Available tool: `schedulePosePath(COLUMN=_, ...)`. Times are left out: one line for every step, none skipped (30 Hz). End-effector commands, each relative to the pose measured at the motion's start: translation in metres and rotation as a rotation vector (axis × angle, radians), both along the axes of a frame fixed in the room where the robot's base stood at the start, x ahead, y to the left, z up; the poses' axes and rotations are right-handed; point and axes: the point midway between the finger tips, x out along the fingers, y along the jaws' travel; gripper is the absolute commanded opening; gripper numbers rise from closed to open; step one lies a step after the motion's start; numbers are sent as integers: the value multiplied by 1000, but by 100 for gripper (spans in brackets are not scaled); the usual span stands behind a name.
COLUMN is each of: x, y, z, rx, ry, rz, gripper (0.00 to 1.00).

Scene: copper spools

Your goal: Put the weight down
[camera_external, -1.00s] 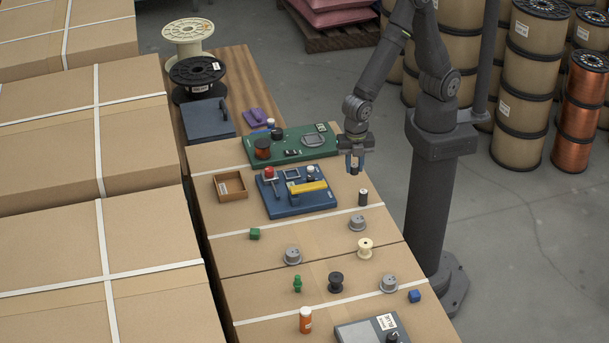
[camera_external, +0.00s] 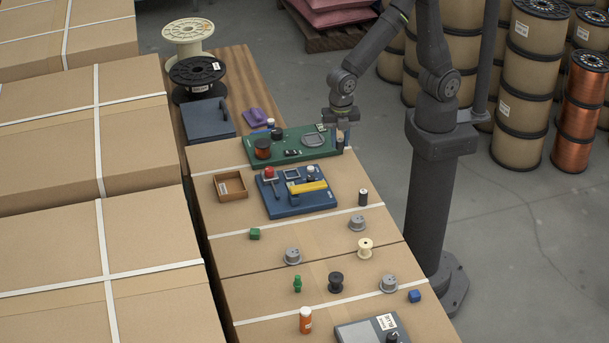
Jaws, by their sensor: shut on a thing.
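My gripper (camera_external: 341,140) points down over the right end of the green board (camera_external: 285,157), close to a grey dish-like part (camera_external: 312,140) on it. It is shut on a small greyish thing, taken to be the weight, which is mostly hidden between the fingers. I cannot tell whether its bottom touches the board. Three grey round pieces with marked tops stand on the cardboard, one at the right (camera_external: 357,223), one at the left (camera_external: 293,256) and one nearer (camera_external: 388,284).
A blue board (camera_external: 292,207) with a yellow bar lies in front of the green board. An open brown box (camera_external: 230,187) is left of it. A dark cylinder (camera_external: 363,197), a cream spool (camera_external: 365,248) and a black spool (camera_external: 336,282) stand nearer. Bare cardboard lies between them.

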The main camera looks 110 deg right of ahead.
Motion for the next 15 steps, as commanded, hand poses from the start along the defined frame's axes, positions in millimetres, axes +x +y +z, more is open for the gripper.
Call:
schedulePosePath(x=14, y=23, z=4, rx=1, ry=-2, rz=9, gripper=0)
schedulePosePath(x=22, y=36, z=6, rx=1, ry=-2, rz=10, gripper=0)
schedulePosePath(x=30, y=54, z=9, rx=1, ry=-2, rz=11, gripper=0)
schedulePosePath(x=37, y=68, z=12, rx=1, ry=-2, rz=11, gripper=0)
schedulePosePath(x=42, y=81, z=14, rx=1, ry=-2, rz=10, gripper=0)
schedulePosePath(x=49, y=100, z=17, rx=1, ry=-2, rz=10, gripper=0)
schedulePosePath(x=53, y=114, z=19, rx=1, ry=-2, rz=10, gripper=0)
schedulePosePath(x=57, y=127, z=21, rx=1, ry=-2, rz=10, gripper=0)
schedulePosePath(x=60, y=144, z=24, rx=1, ry=-2, rz=9, gripper=0)
schedulePosePath(x=63, y=156, z=25, rx=0, ry=-1, rz=9, gripper=0)
schedulePosePath(x=65, y=168, z=27, rx=1, ry=-2, rz=8, gripper=0)
schedulePosePath(x=66, y=182, z=29, rx=0, ry=-1, rz=7, gripper=0)
schedulePosePath(x=67, y=192, z=31, rx=1, ry=-2, rz=7, gripper=0)
schedulePosePath(x=68, y=200, z=32, rx=0, ry=-2, rz=6, gripper=0)
schedulePosePath(x=68, y=210, z=33, rx=0, ry=-1, rz=5, gripper=0)
